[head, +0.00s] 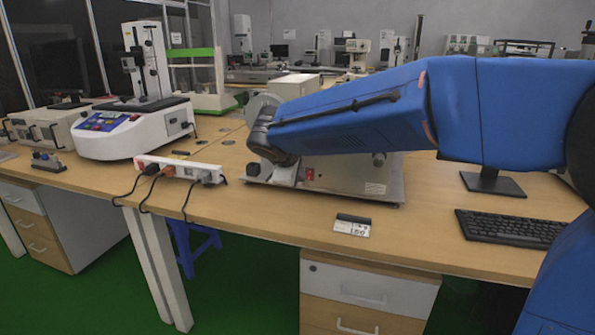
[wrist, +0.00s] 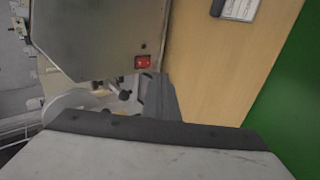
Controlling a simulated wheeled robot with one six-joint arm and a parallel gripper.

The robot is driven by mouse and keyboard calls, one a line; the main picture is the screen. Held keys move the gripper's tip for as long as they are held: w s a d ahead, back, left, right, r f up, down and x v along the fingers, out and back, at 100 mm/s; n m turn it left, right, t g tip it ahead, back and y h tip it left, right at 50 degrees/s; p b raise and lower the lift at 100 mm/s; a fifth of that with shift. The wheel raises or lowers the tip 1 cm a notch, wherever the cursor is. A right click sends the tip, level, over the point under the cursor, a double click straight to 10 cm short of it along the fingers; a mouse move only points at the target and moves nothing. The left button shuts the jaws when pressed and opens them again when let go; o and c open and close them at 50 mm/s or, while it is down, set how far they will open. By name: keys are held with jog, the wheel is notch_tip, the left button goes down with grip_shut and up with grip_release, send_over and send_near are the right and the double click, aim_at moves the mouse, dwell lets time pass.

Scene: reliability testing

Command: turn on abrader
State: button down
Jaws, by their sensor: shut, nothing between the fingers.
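The abrader (head: 350,175) is a grey metal machine on a base plate on the wooden desk. My blue arm hides much of its top in the head view. A small red switch (head: 309,175) is on its front, low and left. In the wrist view, the abrader's grey metal body (wrist: 95,35) fills the upper left, with the red switch (wrist: 142,62) near its lower edge. My gripper (wrist: 158,82) is shut and empty, its dark fingers ending close to the red switch. I cannot tell whether they touch it.
A white power strip (head: 180,170) with plugs lies left of the abrader. A label card (head: 352,225) lies in front and a keyboard (head: 510,228) to the right. A white and blue instrument (head: 130,130) stands at the left. The desk front near the card is clear.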

aim_at(309, 172)
jog(key=x, duration=0.4)
jog(key=w+r+x, duration=0.1)
jog(key=x, duration=0.1)
jog(key=shift+d, duration=0.25)
jog(key=shift+w+d+f, duration=0.1)
jog(key=shift+w+d, duration=0.15)
jog(key=shift+w, duration=0.5)
jog(key=shift+w+d+f, duration=0.1)
jog(key=shift+w+f, duration=0.05)
jog(key=shift+r, duration=0.2)
jog(key=shift+w+r, duration=0.15)
jog(key=shift+r, duration=0.7)
